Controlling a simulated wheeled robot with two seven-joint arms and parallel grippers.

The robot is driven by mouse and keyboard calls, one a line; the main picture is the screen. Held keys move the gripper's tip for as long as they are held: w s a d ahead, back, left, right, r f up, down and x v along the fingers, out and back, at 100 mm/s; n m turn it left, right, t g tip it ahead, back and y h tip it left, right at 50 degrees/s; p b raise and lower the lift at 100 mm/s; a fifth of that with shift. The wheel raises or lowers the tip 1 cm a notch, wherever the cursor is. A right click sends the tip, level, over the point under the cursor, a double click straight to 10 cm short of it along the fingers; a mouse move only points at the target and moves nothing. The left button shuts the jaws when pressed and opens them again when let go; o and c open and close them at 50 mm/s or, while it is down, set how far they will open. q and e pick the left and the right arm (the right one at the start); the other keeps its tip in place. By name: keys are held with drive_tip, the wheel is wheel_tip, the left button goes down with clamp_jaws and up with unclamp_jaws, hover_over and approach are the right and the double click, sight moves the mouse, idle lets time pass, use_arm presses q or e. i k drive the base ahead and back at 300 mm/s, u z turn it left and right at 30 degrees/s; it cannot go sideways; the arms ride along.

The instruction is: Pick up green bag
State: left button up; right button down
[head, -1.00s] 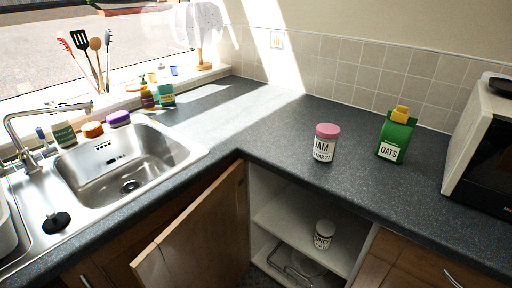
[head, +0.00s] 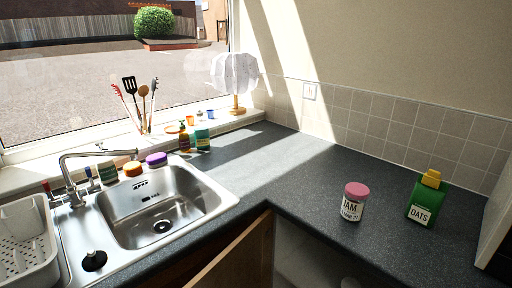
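The green bag (head: 428,199) stands upright on the dark worktop at the right. It has a white label reading "OATS" and a yellow clip on its top. Neither of my grippers shows in the head view, so nothing is seen near the bag or touching it.
A jam jar (head: 354,202) with a pink lid stands left of the bag, with bare worktop between them. A white appliance (head: 497,222) is cut off at the right edge. The sink (head: 165,205) is at left. A cupboard door (head: 238,262) stands open below the worktop.

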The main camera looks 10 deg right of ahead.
sight(425, 203)
drive_tip(key=z, duration=1.85)
drive_tip(key=k, duration=0.25)
drive_tip(key=u, duration=0.85)
drive_tip(key=i, duration=0.85)
drive_tip(key=z, duration=0.35)
